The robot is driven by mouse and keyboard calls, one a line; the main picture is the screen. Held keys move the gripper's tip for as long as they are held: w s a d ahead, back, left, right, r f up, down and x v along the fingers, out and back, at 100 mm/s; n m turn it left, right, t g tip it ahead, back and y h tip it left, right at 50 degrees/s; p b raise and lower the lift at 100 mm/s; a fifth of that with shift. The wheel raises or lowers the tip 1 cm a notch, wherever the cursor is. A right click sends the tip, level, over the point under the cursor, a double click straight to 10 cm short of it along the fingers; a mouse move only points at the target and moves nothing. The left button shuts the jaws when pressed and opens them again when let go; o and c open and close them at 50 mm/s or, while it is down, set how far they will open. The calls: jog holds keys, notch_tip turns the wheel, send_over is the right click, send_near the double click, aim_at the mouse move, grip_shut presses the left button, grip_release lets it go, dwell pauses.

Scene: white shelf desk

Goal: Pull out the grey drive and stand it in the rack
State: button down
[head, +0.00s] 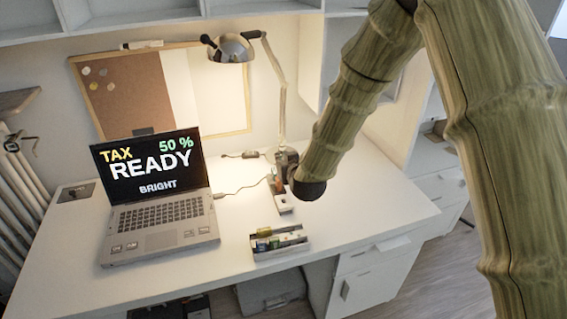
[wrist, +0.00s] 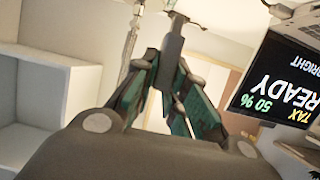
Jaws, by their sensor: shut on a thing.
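My gripper (wrist: 172,70) is shut on a slim grey piece, which looks like the grey drive (wrist: 172,42), in the wrist view. The drive points away from the teal fingers, and its far end is near a thin dark bar or cable. I cannot tell whether it touches that. In the head view my arm hides most of the gripper, and the drive is not clear there. The rack (head: 282,249) is a low pale holder near the desk's front edge, with several small coloured pieces in it. It is in front of the arm's end and apart from it.
An open laptop (head: 158,215) stands on the left, with a cable running from its right side. A lamp (head: 232,47) rises behind my arm. A small pale holder (head: 286,206) lies behind the rack. The white desk (head: 370,215) is clear on the right.

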jog(key=shift+r+p, duration=0.65)
jog(key=shift+r, duration=0.6)
